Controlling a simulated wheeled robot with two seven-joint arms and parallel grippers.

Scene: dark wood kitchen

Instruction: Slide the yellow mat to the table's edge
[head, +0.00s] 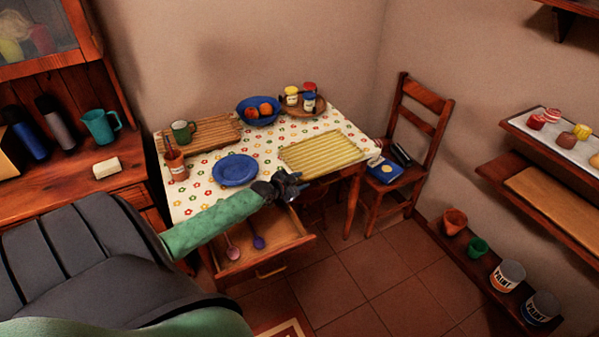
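The yellow striped mat (326,152) lies flat on the right part of the table (190,200), which has a flowered cloth. The mat's front right corner is close to the table's right edge. My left gripper (296,184) is in front of the mat, over the table's front edge and above the open drawer. It looks apart from the mat. Its dark fingers are small in view, and I cannot tell if they are open or shut. My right gripper is out of view.
A blue plate (235,170) is left of the mat. Behind are a blue bowl (258,110) of fruit and a round tray (316,109) with jars. An open drawer (272,250) holds spoons. A chair (400,165) with a blue box (386,171) stands right of the table.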

